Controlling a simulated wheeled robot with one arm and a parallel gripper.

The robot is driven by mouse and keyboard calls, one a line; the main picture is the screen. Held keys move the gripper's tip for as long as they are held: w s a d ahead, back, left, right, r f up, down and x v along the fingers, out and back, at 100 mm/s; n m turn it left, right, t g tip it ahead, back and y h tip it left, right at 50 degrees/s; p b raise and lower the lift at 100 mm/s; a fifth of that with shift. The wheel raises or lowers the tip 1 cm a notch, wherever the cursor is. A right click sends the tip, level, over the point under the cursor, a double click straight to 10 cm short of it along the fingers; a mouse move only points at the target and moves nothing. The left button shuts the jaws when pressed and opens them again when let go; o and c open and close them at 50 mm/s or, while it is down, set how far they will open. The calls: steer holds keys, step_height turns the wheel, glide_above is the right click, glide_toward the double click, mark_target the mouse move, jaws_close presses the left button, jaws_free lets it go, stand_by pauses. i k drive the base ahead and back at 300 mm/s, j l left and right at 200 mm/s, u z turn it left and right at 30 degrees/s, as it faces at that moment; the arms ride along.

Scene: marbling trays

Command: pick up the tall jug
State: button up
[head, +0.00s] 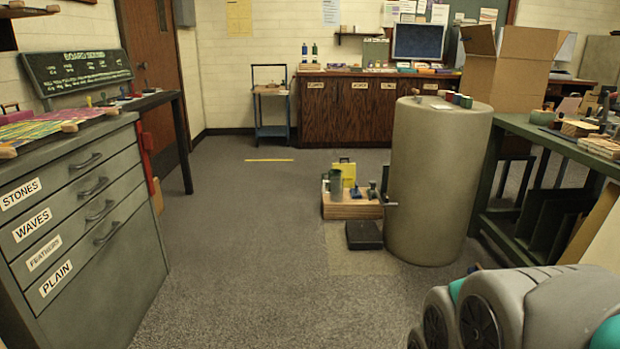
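A grey-green upright vessel (336,186) stands on a low wooden box (350,211) on the floor, left of a big grey cylinder. It may be the tall jug, but it is too small to be sure. Small dark items (372,190) stand at the box's right end, and a yellow item (346,168) stands behind the vessel. My grey and teal arm shows at the lower right, far from the box. My gripper is not in view.
The large grey cylinder (437,190) stands right of the box, with a black block (364,235) in front. A grey drawer cabinet (85,220) lines the left and a green workbench (545,150) the right. The middle floor (240,230) is clear.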

mark_target(333, 189)
steer(key=i, duration=3.9)
